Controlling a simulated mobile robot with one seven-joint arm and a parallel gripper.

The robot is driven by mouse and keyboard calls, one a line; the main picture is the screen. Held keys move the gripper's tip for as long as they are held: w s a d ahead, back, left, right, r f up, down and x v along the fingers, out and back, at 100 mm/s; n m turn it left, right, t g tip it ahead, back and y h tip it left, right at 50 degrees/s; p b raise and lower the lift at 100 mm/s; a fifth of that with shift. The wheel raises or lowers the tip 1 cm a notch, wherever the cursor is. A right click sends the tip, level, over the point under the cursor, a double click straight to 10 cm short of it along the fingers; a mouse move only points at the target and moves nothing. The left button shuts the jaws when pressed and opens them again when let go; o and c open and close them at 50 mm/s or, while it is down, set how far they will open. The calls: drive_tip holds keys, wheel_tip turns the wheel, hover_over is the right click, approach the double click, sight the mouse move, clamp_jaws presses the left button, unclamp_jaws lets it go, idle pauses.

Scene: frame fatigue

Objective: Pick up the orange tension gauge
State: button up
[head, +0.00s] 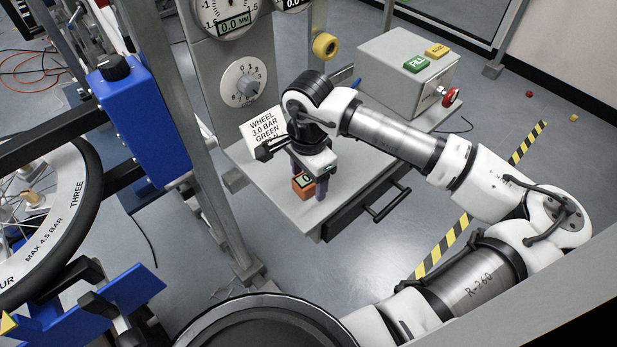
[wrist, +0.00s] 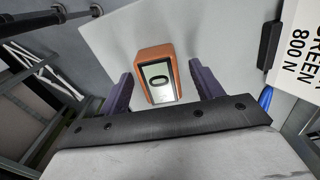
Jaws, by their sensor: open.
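The orange tension gauge (head: 301,189) is a small block with a display, on the grey table (head: 265,178). In the wrist view the gauge (wrist: 157,75) shows its pale screen with a dark digit, between the two purple fingers. My gripper (head: 309,180) points down over the gauge in the head view, with its fingers around the gauge's sides. In the wrist view my gripper (wrist: 163,88) is open, with a gap visible between each finger and the gauge. In the head view the gripper hides part of the gauge.
A white card (head: 263,128) with printed text stands behind the gripper. A grey control box (head: 400,75) with green and yellow buttons and a red knob (head: 450,96) stands at the back right. A metal post (head: 205,150) and a wheel (head: 50,220) are on the left.

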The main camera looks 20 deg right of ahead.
drive_tip(key=c, duration=1.1)
drive_tip(key=shift+r, duration=0.15)
wheel_tip(320, 180, up, 20)
drive_tip(key=b, duration=0.3)
drive_tip(key=shift+b, duration=0.3)
